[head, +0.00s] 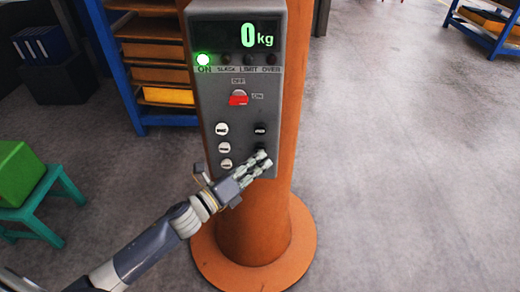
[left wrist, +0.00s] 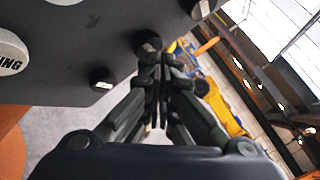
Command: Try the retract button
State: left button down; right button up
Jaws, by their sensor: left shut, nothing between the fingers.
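A grey control panel (head: 238,95) is mounted on an orange column. It has three white buttons in a column at lower left, the middle one here (head: 224,147), and black buttons at lower right, the top one here (head: 260,129). In the left wrist view the fingertips (left wrist: 160,60) are close to one black button (left wrist: 148,43); contact is unclear. Another black button (left wrist: 102,78) is left of them. My right gripper is not in view.
The display (head: 248,36) reads 0 kg. The green ON lamp (head: 203,60) is lit; the other lamps are dark. A red switch (head: 238,98) sits mid-panel. A blue shelf (head: 125,70) stands behind, a green box (head: 18,172) on a teal stool at left.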

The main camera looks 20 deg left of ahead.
pick_arm(q)
jog(key=shift+w+a, duration=0.1)
jog(key=shift+w, duration=0.35)
dwell(1.4)
jog(key=shift+s, duration=0.1)
dwell(2.7)
jog(key=shift+s+d, duration=0.25)
jog(key=shift+s, duration=0.5)
jog(key=shift+s+d, duration=0.25)
jog(key=shift+s, duration=0.55)
jog(key=shift+s+d, duration=0.2)
jog(key=shift+s, duration=0.6)
jog(key=shift+s+d, duration=0.25)
jog(key=shift+s, duration=0.55)
